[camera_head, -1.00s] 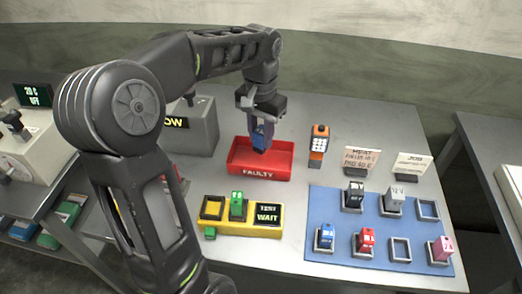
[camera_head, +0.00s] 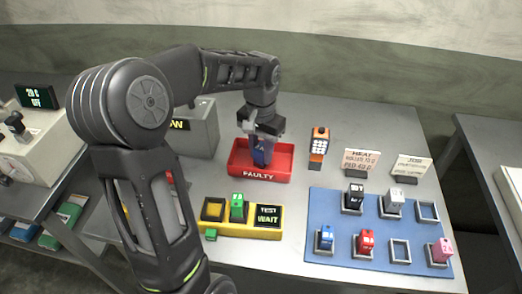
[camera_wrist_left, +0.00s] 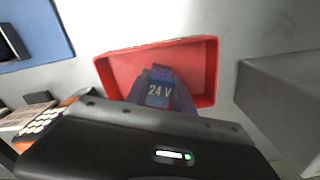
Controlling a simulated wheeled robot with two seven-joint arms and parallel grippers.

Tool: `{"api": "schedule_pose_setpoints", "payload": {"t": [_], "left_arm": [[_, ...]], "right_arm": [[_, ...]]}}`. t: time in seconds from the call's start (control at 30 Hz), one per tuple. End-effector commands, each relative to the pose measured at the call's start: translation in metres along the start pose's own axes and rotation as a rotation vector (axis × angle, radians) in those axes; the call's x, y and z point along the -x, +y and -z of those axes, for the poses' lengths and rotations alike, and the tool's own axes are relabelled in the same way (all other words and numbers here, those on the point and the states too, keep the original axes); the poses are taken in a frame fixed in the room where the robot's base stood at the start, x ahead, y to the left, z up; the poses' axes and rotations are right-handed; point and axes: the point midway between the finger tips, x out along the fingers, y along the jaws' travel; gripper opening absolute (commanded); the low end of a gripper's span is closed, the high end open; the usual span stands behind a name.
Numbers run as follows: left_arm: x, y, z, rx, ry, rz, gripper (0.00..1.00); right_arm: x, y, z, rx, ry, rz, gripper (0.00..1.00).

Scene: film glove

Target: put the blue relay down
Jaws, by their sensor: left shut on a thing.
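My left gripper (camera_head: 262,140) is shut on a dark blue relay (camera_head: 261,156) and points down into the red tray marked FAULTY (camera_head: 279,176). In the left wrist view the relay (camera_wrist_left: 159,88) shows a "24 V" label between my fingers, inside the outline of the red tray (camera_wrist_left: 206,75). I cannot tell whether its lower end touches the tray floor. Another blue relay (camera_head: 325,238) stands in a socket on the blue mat. My right gripper is not in view.
A yellow tester (camera_head: 265,232) with a green relay (camera_head: 237,208) stands in front of the tray. The blue mat (camera_head: 340,272) at right holds several relays and empty sockets. An orange meter (camera_head: 318,148), two signs and a grey box (camera_head: 197,130) stand nearby.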

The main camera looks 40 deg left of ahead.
Motion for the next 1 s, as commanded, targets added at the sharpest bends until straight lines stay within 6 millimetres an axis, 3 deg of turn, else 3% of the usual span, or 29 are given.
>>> {"api": "schedule_pose_setpoints", "payload": {"t": [0.13,0.17,0.4,0.8,1.0], "left_arm": [[-0.004,0.0,0.0,0.0,0.0,0.0,0.0],[-0.003,0.0,0.0,0.0,0.0,0.0,0.3],[-0.003,0.0,0.0,0.0,0.0,0.0,0.5],[0.004,0.0,0.0,0.0,0.001,0.001,0.51],[0.032,0.0,0.001,0.0,0.005,0.002,0.51]], "right_arm": [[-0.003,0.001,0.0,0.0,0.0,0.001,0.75],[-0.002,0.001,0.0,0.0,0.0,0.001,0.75],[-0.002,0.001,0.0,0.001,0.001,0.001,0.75],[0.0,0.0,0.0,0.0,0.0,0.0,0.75],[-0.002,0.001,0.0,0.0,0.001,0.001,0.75]]}}
